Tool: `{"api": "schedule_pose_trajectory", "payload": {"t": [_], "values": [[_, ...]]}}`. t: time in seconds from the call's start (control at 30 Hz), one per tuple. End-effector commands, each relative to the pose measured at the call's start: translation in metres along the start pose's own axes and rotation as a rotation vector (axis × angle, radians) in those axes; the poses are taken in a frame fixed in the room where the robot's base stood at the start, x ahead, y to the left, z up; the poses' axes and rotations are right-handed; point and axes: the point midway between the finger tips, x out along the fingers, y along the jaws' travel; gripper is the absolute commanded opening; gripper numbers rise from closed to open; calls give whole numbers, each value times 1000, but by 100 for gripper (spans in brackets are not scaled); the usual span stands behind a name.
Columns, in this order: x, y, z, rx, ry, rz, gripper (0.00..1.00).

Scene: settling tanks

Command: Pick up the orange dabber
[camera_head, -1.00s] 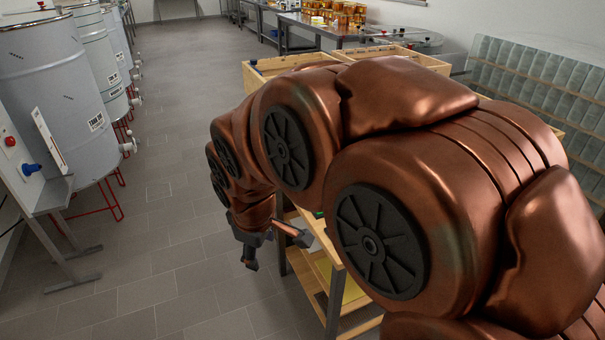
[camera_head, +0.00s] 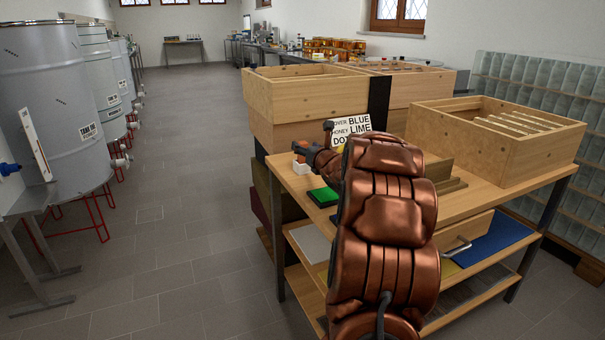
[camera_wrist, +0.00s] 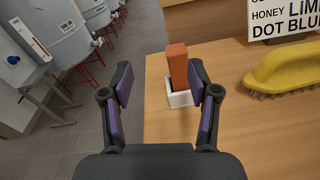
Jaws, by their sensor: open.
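The orange dabber (camera_wrist: 177,66) is an upright orange block standing in a small white holder (camera_wrist: 180,98) near the table edge in the wrist view. The holder also shows in the head view (camera_head: 300,166), where I cannot make out the dabber clearly behind my arm. My gripper (camera_wrist: 160,70) is open and empty. In the wrist view its fingers frame the dabber, which sits right of the middle, close to the right fingertip. I cannot tell whether they touch. In the head view my gripper (camera_head: 314,139) is over the table's left end.
A yellow-handled brush (camera_wrist: 285,66) lies right of the holder. A lettered sign (camera_head: 352,128) stands behind my gripper. A green pad (camera_head: 323,197) lies at the table's front corner. Wooden boxes (camera_head: 310,98) stand behind, and an open frame box (camera_head: 485,145) is at right.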

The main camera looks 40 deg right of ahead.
Motion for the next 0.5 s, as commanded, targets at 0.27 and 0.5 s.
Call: {"api": "schedule_pose_trajectory", "payload": {"t": [0.27, 0.5], "values": [[7, -22, -12, -178, -73, 47, 60], [26, -21, -8, -181, -74, 47, 60]]}}
